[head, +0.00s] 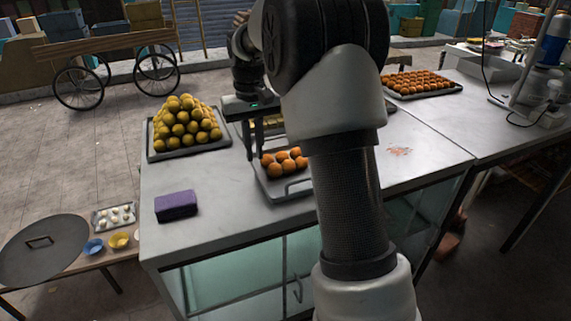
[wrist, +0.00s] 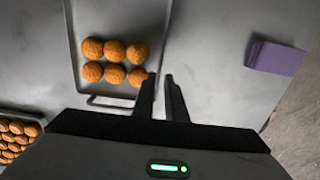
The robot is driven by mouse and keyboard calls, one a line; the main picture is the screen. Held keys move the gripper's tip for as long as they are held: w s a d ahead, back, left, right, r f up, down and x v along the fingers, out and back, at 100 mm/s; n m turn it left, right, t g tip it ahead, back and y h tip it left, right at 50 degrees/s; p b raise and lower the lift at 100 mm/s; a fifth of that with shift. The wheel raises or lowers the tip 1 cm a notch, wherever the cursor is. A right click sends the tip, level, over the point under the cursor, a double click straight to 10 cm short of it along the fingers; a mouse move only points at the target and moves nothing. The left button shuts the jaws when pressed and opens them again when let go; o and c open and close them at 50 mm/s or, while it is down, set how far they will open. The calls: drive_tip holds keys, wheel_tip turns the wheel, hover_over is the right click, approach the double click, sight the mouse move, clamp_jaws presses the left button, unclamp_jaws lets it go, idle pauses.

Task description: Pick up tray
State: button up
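A grey metal tray (head: 273,193) holding several round orange-brown balls (head: 279,167) lies on the grey counter, partly hidden behind my arm in the head view. In the wrist view the tray (wrist: 74,50) shows at upper left, with a wire handle (wrist: 108,103) on its near end. My gripper (head: 252,150) points down over the counter at the tray's left side. In the wrist view my gripper (wrist: 161,76) has a narrow gap between its fingers, with nothing seen held. The left finger overlaps the tray's near right corner; I cannot tell whether they touch.
A tray of yellow balls (head: 182,122) stands at the counter's back left, and a purple block (head: 176,205) near the front left. Another tray of orange balls (head: 420,83) is at back right. The counter between the purple block and the near tray is clear.

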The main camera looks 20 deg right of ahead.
sight(255, 168)
wheel_tip(255, 168, down, 4)
drive_tip(key=shift+s+a+f, duration=0.1)
clamp_jaws()
wheel_tip(255, 168, up, 9)
drive_tip(key=s+a+f+m, duration=0.1)
drive_tip(key=s, duration=0.1)
drive_tip(key=s+a+f+m, duration=0.1)
drive_tip(key=f, duration=0.1)
drive_tip(key=s+a+f+m, duration=0.1)
drive_tip(key=s+a, duration=0.1)
drive_tip(key=shift+s+f, duration=0.35)
idle(0.6)
